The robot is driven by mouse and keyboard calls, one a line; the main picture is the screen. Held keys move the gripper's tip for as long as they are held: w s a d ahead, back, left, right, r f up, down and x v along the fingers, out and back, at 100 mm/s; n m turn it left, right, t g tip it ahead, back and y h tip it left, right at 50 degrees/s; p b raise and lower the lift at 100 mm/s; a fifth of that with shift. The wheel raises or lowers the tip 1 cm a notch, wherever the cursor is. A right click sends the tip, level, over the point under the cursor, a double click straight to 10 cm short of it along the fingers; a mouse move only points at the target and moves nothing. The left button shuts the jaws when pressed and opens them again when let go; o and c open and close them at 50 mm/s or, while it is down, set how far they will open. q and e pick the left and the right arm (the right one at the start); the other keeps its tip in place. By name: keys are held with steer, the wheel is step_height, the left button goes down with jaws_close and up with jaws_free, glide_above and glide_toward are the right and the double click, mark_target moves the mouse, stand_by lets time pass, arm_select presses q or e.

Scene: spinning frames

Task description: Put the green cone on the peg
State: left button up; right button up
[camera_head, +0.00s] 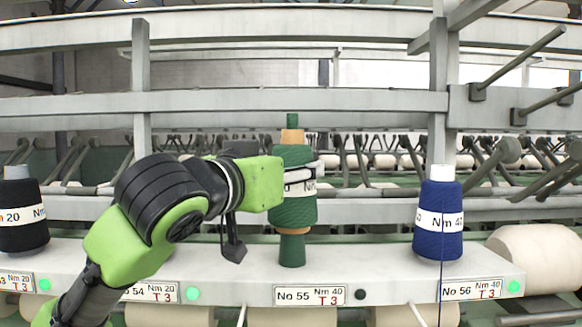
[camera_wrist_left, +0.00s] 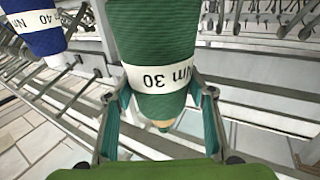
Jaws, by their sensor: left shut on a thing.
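The green cone (camera_head: 294,205) is upright above the No 55 place on the rail, with a white band and a tan tip. My left gripper (camera_head: 300,180) is shut on its upper part from the left. The green peg (camera_head: 292,250) shows below the cone, and a narrow green end shows above the tan tip. The cone appears to be around the peg, raised above the rail; the peg's middle is hidden. In the left wrist view the cone (camera_wrist_left: 158,45) is upside down, its band reading Nm 30, between the fingers (camera_wrist_left: 160,115). My right gripper is not in view.
A blue cone (camera_head: 438,220) stands right at No 56, and a black cone (camera_head: 22,215) at far left. The grey rail (camera_head: 225,268) carries labels and lights; the No 55 light (camera_head: 360,294) is dark. Bars and spindles fill the back.

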mark_target(291, 203)
arm_select(q)
steer(key=shift+f+b, duration=1.95)
steer(key=shift+f, duration=0.75)
steer(key=shift+f, duration=0.1)
steer(key=o, duration=1.5)
steer(key=shift+f, duration=0.1)
steer(key=shift+s, duration=0.1)
steer(key=v, duration=1.2)
